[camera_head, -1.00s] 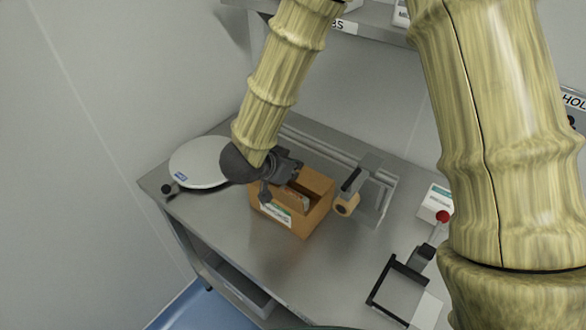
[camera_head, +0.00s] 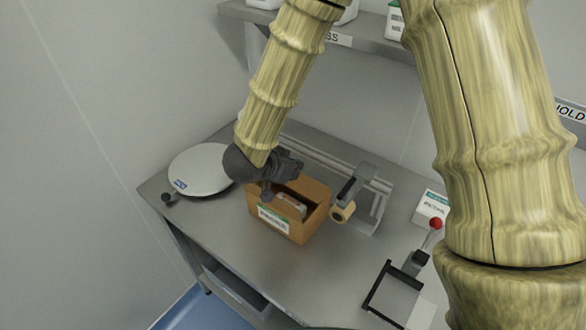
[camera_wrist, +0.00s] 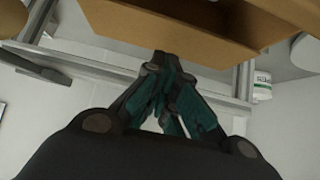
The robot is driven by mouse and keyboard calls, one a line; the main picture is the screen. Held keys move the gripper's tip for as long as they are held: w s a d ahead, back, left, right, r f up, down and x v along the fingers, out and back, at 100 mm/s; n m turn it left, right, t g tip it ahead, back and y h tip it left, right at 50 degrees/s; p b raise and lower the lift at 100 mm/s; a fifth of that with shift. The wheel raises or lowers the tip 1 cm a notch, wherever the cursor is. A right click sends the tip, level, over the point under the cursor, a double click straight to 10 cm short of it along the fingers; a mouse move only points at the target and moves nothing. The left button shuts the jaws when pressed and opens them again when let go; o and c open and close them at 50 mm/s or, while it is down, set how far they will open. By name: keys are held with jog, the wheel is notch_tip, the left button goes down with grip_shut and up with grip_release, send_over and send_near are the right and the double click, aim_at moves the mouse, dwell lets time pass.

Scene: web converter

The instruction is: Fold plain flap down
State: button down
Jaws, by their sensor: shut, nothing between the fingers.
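An open brown cardboard box (camera_head: 312,224) with a white and green label on its front stands on the steel table in the head view. Something pale lies inside it. My gripper (camera_head: 268,188) is at the box's back left, close to its top edge, and hides that corner. In the wrist view, the fingers of my gripper (camera_wrist: 165,72) are closed together and empty. Their tips are at the edge of a brown cardboard panel (camera_wrist: 180,32). I cannot tell whether they touch it, or which flap it is.
A tape dispenser (camera_head: 346,210) stands just right of the box. A round white plate (camera_head: 200,168) is at the left. A white box (camera_head: 432,207) and a black-framed device with a red knob (camera_head: 434,223) are at the right. The table front (camera_head: 255,262) is clear.

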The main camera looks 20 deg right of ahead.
aim_at(292, 184)
jog(key=shift+r+p, duration=1.3)
jog(key=shift+r, duration=0.25)
jog(key=shift+s+a+b, duration=0.1)
jog(key=shift+a+b, duration=0.1)
jog(key=shift+b, duration=0.2)
jog(key=b+v, duration=0.2)
jog(key=v, duration=0.7)
jog(key=shift+r, duration=0.4)
